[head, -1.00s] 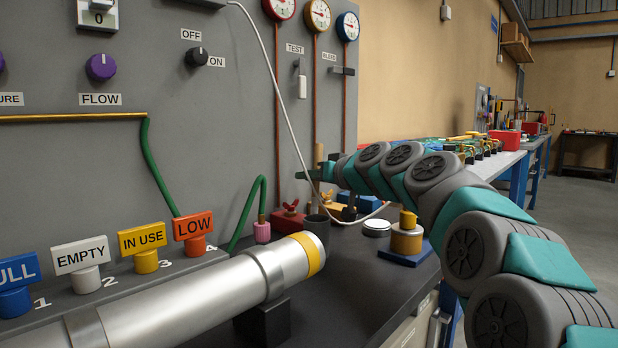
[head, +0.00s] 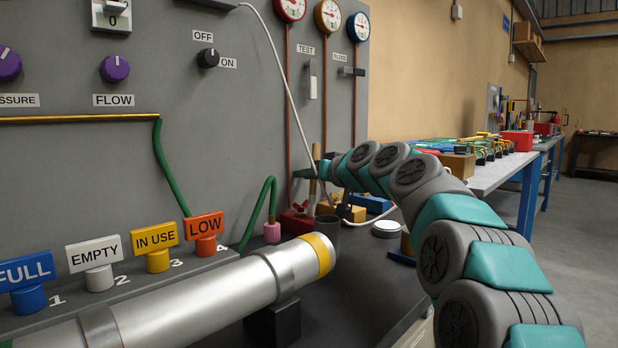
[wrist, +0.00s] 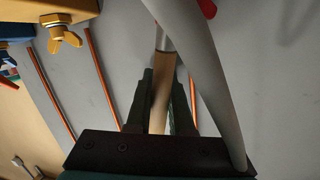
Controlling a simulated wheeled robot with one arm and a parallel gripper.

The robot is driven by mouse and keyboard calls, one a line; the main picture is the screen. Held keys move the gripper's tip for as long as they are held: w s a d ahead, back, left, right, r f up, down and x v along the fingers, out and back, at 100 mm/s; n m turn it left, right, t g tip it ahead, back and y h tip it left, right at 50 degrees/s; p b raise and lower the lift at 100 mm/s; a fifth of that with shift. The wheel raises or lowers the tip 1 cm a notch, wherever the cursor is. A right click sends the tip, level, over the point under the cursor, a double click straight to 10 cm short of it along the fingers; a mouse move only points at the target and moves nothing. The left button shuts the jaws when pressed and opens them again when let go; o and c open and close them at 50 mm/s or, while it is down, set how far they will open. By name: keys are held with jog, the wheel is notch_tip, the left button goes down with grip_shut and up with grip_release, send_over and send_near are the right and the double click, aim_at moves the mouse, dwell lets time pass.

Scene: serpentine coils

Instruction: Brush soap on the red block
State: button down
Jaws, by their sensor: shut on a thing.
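The red block (head: 298,220), with a red wing nut on top, sits at the foot of the grey panel in the head view. My gripper (head: 308,173) is above it, small and partly hidden by my arm. In the wrist view my gripper (wrist: 160,105) is shut on the brush's wooden handle (wrist: 160,95). A metal ferrule (wrist: 163,40) shows beyond the fingers; the bristles are hidden by the white hose. A red part (wrist: 207,8) at the top edge may belong to the red block. A dark grey cup (head: 328,230) stands just right of the block.
A white hose (head: 280,75) hangs from the panel and crosses close to my gripper (wrist: 195,70). A yellow block with a wing nut (wrist: 66,35) and a blue block (head: 370,203) are nearby. A silver cylinder (head: 190,295) lies in front. A round tin (head: 386,229) stands right.

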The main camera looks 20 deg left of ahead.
aim_at(315, 148)
jog(key=b+v, duration=0.1)
jog(key=v, duration=0.1)
jog(key=b+v, duration=0.1)
jog(key=v, duration=0.1)
jog(key=shift+w+d+f+b, duration=0.15)
jog(key=shift+w+b, duration=0.15)
jog(key=shift+b, duration=0.05)
jog(key=shift+r+p, duration=2.15)
jog(key=shift+r, duration=0.85)
jog(key=shift+r, duration=0.1)
notch_tip(315, 148, up, 3)
jog(key=shift+f+p, duration=0.1)
jog(key=shift+p, duration=0.8)
jog(key=shift+f, duration=0.1)
